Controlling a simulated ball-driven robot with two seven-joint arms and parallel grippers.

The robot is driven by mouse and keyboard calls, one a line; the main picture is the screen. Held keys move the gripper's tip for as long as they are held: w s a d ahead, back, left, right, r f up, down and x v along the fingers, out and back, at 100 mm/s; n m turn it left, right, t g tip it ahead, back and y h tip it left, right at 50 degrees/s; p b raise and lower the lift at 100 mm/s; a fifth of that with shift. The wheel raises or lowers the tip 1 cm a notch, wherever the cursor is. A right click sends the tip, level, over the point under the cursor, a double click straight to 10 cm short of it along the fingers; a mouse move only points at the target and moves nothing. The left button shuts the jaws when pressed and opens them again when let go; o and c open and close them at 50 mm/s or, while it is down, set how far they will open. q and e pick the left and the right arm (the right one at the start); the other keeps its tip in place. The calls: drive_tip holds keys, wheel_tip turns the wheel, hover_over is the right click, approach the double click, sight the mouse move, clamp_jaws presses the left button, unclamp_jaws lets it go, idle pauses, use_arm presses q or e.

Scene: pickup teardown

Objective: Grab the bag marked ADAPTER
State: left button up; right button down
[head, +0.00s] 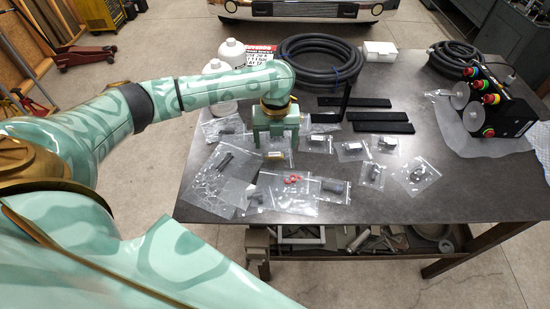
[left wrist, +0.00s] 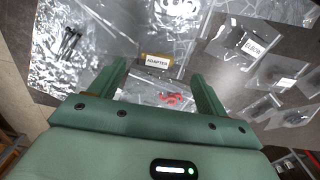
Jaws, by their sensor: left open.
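The bag marked ADAPTER is a clear plastic bag with a brass-coloured piece and a white label (left wrist: 157,61). In the head view its brass-coloured piece (head: 273,155) shows between my left fingers. My left gripper (head: 275,163) is open and points down over the bags; in the left wrist view its green fingers (left wrist: 159,70) stand on either side of the label, just short of it. Whether the fingertips touch the bag I cannot tell. My right gripper is not in view.
A bag with red pieces (head: 292,179) lies in front of the ADAPTER bag, close to the fingers. A bag marked ELBOW (left wrist: 252,44) lies to the right. Several other bags, black bars (head: 354,102), a coiled hose (head: 322,62) and a control box (head: 505,108) share the dark table (head: 440,200).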

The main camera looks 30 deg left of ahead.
sight(274, 153)
use_arm(q)
drive_tip(key=f+b, duration=0.1)
drive_tip(key=f, duration=0.4)
drive_tip(key=shift+a+b, duration=0.2)
drive_tip(key=shift+b, duration=0.15)
drive_tip(key=c, duration=1.1)
drive_tip(key=shift+r, duration=0.1)
